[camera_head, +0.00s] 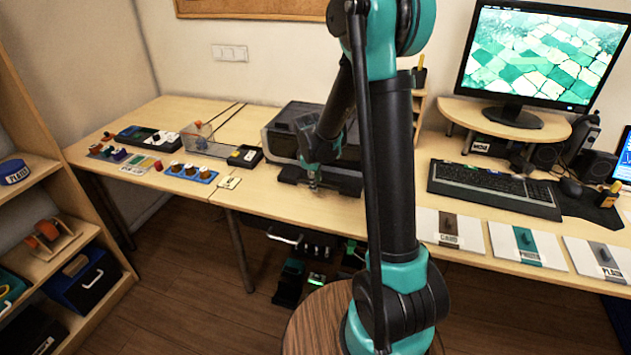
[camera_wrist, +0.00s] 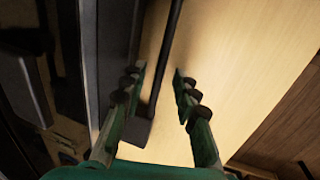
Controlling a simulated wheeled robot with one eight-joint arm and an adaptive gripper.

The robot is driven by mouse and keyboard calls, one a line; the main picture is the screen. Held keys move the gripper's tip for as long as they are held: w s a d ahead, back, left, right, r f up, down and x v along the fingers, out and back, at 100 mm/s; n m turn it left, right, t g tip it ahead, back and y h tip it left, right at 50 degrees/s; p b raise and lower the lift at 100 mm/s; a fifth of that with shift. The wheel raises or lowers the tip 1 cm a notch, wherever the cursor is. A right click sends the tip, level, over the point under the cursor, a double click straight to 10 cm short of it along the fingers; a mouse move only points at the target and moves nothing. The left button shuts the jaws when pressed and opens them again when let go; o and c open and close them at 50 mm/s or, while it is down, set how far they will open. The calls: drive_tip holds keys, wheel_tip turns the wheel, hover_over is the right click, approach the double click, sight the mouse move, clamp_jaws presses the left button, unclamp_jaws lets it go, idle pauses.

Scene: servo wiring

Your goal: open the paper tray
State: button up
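The dark printer (camera_head: 283,125) stands on the table behind my gripper (camera_head: 313,183). Its low black paper tray (camera_head: 345,183) shows at the front base, partly hidden by my arm. In the wrist view, my gripper (camera_wrist: 158,95) has its two green fingers apart. A thin dark bar (camera_wrist: 168,55), which looks like the tray's front edge or handle, runs between the fingers, nearer the left one. I see a gap on the right finger's side; contact on the left is unclear. The printer's dark side (camera_wrist: 110,45) fills the left of the wrist view.
Bare tabletop (camera_wrist: 235,50) lies right of the fingers in the wrist view. A small black box (camera_head: 244,156) and several small parts stand left of the printer. A keyboard (camera_head: 495,185) and cards lie to the right, beyond my arm. The table's front edge is close to my gripper.

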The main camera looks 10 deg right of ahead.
clamp_jaws()
idle(0.3)
drive_tip(key=s+a, duration=0.2)
drive_tip(key=s, duration=0.2)
drive_tip(key=s+a, duration=0.2)
drive_tip(key=s, duration=0.3)
drive_tip(key=s+a, duration=0.2)
drive_tip(key=s, duration=0.3)
drive_tip(key=shift+a, duration=0.35)
unclamp_jaws()
drive_tip(key=shift+w, duration=0.1)
